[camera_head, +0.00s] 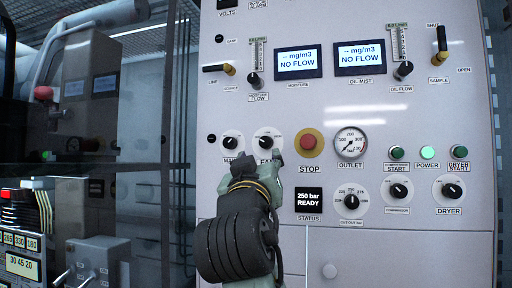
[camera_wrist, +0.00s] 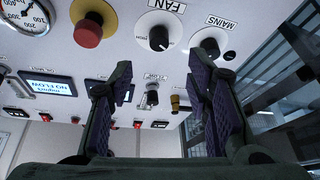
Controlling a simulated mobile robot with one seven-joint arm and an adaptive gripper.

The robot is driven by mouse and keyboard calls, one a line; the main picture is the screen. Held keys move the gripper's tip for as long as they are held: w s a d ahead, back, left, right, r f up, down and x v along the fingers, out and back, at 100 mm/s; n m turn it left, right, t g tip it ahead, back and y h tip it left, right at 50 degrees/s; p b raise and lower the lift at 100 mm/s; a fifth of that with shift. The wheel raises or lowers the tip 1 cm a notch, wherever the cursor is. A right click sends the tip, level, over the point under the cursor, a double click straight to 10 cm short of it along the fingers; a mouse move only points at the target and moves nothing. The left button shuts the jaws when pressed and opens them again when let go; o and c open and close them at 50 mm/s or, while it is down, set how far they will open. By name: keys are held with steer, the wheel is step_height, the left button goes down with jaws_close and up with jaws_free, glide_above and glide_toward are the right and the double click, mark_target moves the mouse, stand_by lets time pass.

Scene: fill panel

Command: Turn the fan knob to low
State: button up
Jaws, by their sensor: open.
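The fan knob (camera_head: 265,142) is a black knob on a round white dial, on the light panel left of the red stop button. Its label is partly covered by my gripper (camera_head: 259,165) in the head view. In the wrist view the fan knob (camera_wrist: 158,38) shows clearly under the FAN label, a little beyond the fingertips. My gripper (camera_wrist: 161,72) is open, with its two dark padded fingers apart and nothing between them. The fingers appear short of the knob, without visible contact.
The mains knob (camera_head: 230,142) sits close left of the fan knob. The red stop button (camera_head: 309,142) on its yellow ring is close right, with the outlet gauge (camera_head: 350,143) beyond. A status display (camera_head: 309,200) is below. Several other knobs and buttons fill the panel's right side.

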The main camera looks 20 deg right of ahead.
mark_target(265, 143)
steer(key=p+x, duration=0.4)
steer(key=x, duration=0.5)
steer(key=shift+w+d+r, duration=0.25)
steer(key=shift+r, duration=0.05)
steer(key=shift+w+d+p, duration=0.15)
steer(key=shift+w+p, duration=0.15)
steer(key=shift+w, duration=0.1)
jaws_close()
